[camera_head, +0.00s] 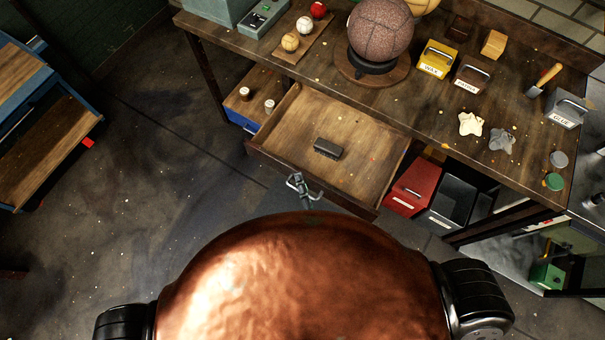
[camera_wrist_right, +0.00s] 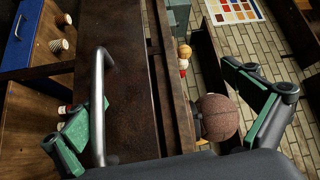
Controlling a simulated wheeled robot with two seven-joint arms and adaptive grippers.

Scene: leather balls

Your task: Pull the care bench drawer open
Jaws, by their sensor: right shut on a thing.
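The care bench (camera_head: 420,100) has its wooden drawer (camera_head: 290,135) standing out from under the top, with its inside showing. A dark brush (camera_head: 327,149) lies in it. In the right wrist view the handle (camera_wrist_right: 99,100) runs along the brown drawer front (camera_wrist_right: 130,80). My right gripper (camera_wrist_right: 170,125), with green fingers, is at the handle and shut on it; the handle lies close to the left finger. My left gripper is in neither view.
A brown ball (camera_head: 381,35) sits on a stand on the bench, among tins and small balls. A shelf with spools (camera_head: 244,93) is left of the drawer. A red bin (camera_head: 413,187) stands right of it. The floor (camera_head: 130,190) at left is clear.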

